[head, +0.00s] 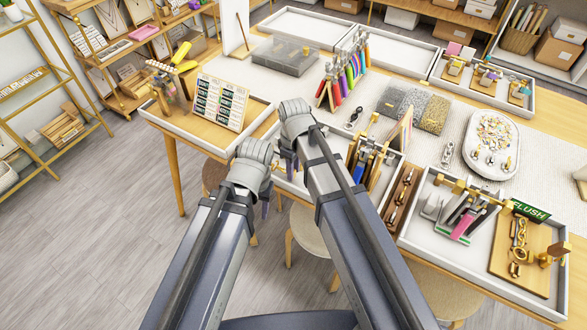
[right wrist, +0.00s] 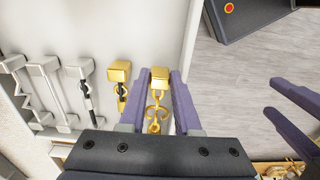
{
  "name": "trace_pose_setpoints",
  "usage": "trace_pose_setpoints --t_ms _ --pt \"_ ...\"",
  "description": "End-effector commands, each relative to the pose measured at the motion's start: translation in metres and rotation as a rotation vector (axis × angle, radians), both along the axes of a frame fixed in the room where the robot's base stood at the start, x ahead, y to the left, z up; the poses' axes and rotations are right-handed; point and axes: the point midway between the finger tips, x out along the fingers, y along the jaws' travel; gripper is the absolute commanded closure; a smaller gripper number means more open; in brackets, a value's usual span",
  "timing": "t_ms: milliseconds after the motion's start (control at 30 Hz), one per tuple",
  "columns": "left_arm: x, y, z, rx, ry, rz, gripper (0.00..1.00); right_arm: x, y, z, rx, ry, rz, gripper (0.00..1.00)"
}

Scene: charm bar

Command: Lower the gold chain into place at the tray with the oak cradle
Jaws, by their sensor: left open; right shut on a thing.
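My right gripper (right wrist: 160,97) is shut on the gold block at the top of a gold chain (right wrist: 157,103). The chain's links show between the fingers in the right wrist view, beside a white tray (right wrist: 150,28). In the head view my right gripper (head: 290,165) is over the near side of the middle tray (head: 288,183), and its wrist hides the chain. My left gripper (head: 266,200) is open and empty, left of the right one; its fingers also show in the right wrist view (right wrist: 292,118). I cannot tell which wooden holder is the oak cradle.
In the right wrist view, another gold-topped piece (right wrist: 119,75) and several silver ones stand left of the held chain. A tray with a card board (head: 218,103) is at left. The right tray (head: 420,235) holds tools, a gold chain on a board and a FLUSH sign (head: 530,211).

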Motion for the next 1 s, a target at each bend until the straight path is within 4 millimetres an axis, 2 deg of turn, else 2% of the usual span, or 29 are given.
trace_pose_setpoints --t_ms 1000 --pt "0.0000 0.0000 -0.0050 0.000 0.000 0.000 0.50 0.0000 0.0000 -0.0051 0.000 0.000 0.000 1.00"
